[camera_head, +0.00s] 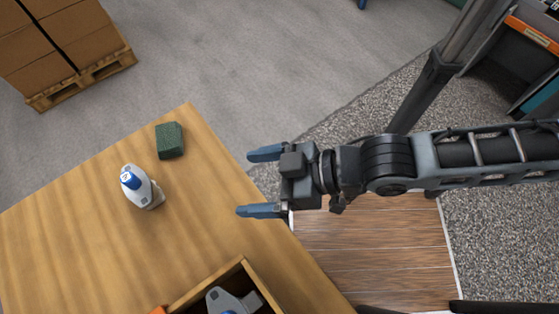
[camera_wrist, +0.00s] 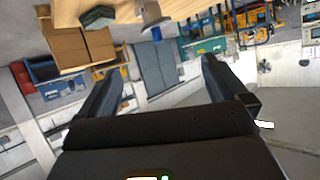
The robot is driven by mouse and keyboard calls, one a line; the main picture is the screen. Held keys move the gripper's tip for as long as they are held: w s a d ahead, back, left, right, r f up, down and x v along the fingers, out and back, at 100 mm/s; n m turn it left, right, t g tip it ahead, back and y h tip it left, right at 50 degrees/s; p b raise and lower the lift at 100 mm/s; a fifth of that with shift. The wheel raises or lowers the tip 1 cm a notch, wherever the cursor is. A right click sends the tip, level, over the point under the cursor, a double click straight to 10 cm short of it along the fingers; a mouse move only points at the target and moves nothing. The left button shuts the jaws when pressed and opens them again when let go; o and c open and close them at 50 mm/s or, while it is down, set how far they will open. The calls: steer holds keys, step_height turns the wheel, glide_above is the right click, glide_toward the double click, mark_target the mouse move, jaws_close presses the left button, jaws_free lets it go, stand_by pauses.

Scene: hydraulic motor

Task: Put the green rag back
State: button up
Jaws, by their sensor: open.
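The green rag (camera_head: 170,140) is a small folded dark green block lying on the wooden table (camera_head: 60,240), near its far corner. It also shows at the top of the wrist view (camera_wrist: 98,16). My gripper (camera_head: 252,182) is open and empty, to the right of the rag and apart from it, by the table's right edge. Its two blue fingers point left in the head view. In the wrist view the fingers (camera_wrist: 163,85) stand wide apart with nothing between them.
A wooden box (camera_head: 190,297) holding a grey part (camera_head: 233,301) sits at the table's front edge. Cardboard boxes (camera_head: 55,40) on a pallet (camera_head: 85,80) stand on the floor at upper left. The table's left part is clear.

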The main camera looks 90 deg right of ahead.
steer(key=s+a+r+n+t, duration=0.1)
steer(key=s+r+t, duration=0.1)
steer(key=r, duration=0.5)
steer(key=shift+s+r+n+y, duration=0.3)
steer(key=shift+s+n, duration=0.1)
steer(key=shift+s, duration=0.4)
